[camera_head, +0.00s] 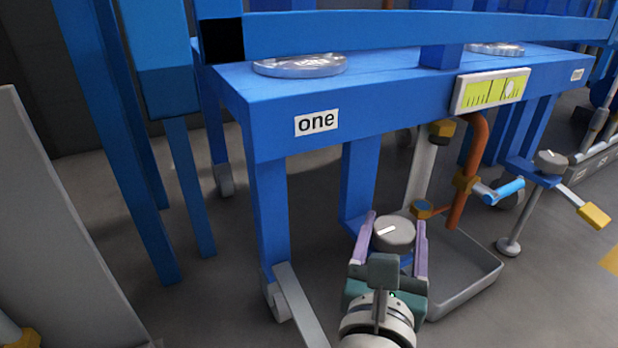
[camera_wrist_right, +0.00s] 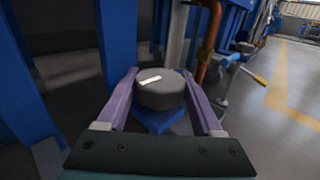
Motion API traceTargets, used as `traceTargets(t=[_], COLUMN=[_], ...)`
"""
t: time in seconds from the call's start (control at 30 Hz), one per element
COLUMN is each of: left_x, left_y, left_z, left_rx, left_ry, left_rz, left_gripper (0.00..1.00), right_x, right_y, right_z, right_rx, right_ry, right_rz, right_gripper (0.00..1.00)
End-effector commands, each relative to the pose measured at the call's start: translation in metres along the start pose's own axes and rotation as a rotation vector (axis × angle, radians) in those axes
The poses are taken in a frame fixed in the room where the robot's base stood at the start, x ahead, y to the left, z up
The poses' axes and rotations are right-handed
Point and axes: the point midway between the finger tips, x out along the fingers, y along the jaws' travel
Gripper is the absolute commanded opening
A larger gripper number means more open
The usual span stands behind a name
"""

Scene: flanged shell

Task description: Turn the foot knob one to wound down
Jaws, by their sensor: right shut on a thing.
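The foot knob one (camera_head: 394,234) is a round grey knob with a white pointer line on top. The knob also shows in the right wrist view (camera_wrist_right: 158,92), on a blue bracket. My right gripper (camera_head: 392,236) has its two purple fingers on either side of the knob and is shut on it. In the head view the pointer line lies nearly level, tilted slightly up to the right. My left gripper is not in view.
A spirit level (camera_head: 490,91) is fixed to the blue frame (camera_head: 400,113). A grey tray (camera_head: 470,290) lies on the floor right of the knob. A copper pipe (camera_head: 473,165) stands behind it. Another grey knob (camera_head: 551,160) is at the far right.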

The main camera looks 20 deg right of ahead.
Motion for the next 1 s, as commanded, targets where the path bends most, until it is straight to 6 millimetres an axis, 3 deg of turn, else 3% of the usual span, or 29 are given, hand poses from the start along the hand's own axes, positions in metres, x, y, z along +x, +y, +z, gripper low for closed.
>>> traceTargets(t=[0.03, 0.07, 0.3, 0.63, 1.0], left_x=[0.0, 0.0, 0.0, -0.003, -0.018], left_y=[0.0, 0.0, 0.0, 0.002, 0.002], left_z=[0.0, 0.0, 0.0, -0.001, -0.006], left_rx=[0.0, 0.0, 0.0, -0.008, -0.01], left_ry=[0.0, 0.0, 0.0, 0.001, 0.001], left_rz=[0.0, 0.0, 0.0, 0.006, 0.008], left_gripper=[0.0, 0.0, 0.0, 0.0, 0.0], right_x=[0.0, 0.0, 0.0, -0.006, -0.076], right_y=[-0.001, -0.001, 0.0, 0.0, 0.0], right_z=[0.001, 0.001, 0.001, 0.001, 0.001], right_rx=[0.0, 0.0, 0.001, 0.0, 0.0], right_ry=[-0.002, -0.002, -0.002, 0.001, 0.002], right_rz=[-0.003, -0.003, -0.001, 0.001, 0.002], right_gripper=[0.12, 0.71, 0.97, 0.97, 0.97])
